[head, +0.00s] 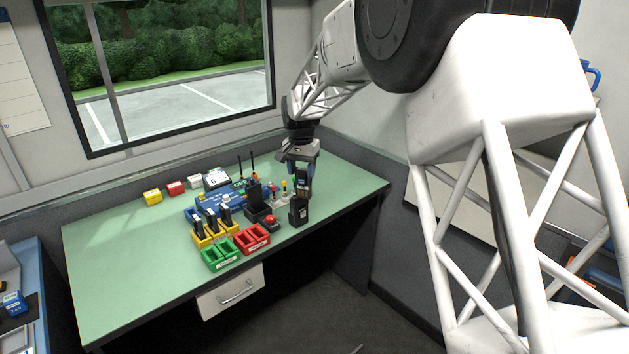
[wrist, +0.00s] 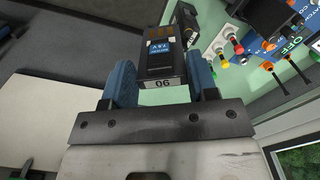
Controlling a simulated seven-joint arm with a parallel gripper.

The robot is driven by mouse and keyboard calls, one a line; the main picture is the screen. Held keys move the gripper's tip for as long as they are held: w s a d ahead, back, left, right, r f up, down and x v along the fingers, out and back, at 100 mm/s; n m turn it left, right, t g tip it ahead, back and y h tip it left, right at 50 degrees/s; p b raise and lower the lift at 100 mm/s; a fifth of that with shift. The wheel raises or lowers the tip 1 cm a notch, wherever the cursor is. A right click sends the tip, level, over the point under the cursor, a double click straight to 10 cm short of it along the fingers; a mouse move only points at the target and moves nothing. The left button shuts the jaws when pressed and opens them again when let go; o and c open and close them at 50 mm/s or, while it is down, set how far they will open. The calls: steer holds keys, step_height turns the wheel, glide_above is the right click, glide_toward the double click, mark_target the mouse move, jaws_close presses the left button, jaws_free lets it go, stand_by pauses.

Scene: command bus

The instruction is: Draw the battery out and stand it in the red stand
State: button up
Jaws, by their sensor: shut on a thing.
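My gripper (head: 302,170) hangs over the right part of the green bench, its blue fingers shut on a dark battery (head: 303,186). In the wrist view the battery (wrist: 162,58) sits between both fingers (wrist: 160,82), with a blue label and the number 06 on its end. The battery is roughly upright, just above a small black block (head: 298,212) near the bench's front edge; I cannot tell whether they touch. The red stand (head: 252,239), with two open slots that look empty, is on the bench to the left, near the front edge.
A green stand (head: 219,254) is left of the red one. Yellow (head: 205,240) and blue stands behind hold several dark batteries. A black holder (head: 256,208), a red button (head: 271,220) and coloured knobs (head: 284,187) stand between. The left of the bench (head: 120,260) is clear.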

steer(key=s+a+f+m, duration=0.3)
steer(key=s+a, duration=0.1)
steer(key=a, duration=0.5)
steer(key=s+a+f+m, duration=0.3)
steer(key=a, duration=0.7)
steer(key=shift+s+a+f, duration=0.15)
steer(key=shift+s+f, duration=0.05)
steer(key=shift+s, duration=0.15)
steer(key=shift+f, duration=0.1)
steer(key=shift+f, duration=2.1)
steer(key=shift+f, duration=2)
steer(key=o, duration=1.6)
steer(key=shift+r, duration=0.15)
